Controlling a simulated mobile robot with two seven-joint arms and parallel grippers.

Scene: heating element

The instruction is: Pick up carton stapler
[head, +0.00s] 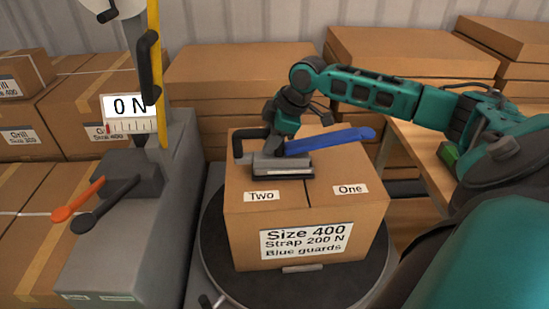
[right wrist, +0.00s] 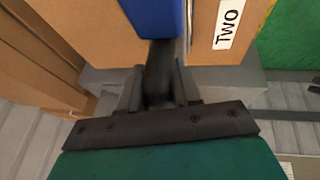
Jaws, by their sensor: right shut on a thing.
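The carton stapler (head: 284,169) is on top of a cardboard box marked "Size 400", near the "Two" label. It has a grey metal base, a black handle at its left and a long blue lever pointing right. My right gripper (head: 272,142) is at the handle end of the stapler, reached from above and behind. In the right wrist view the gripper (right wrist: 160,88) is shut on the dark handle, with the blue lever (right wrist: 155,15) just beyond it. I cannot tell whether the base still touches the box. My left gripper is not in view.
The box (head: 290,215) stands on a dark round turntable (head: 216,258). A grey strapping machine (head: 160,205) with a "0 N" gauge (head: 127,106) and an orange lever (head: 75,202) stands at left. Stacked cartons (head: 240,65) fill the back. A wooden shelf (head: 415,165) is at right.

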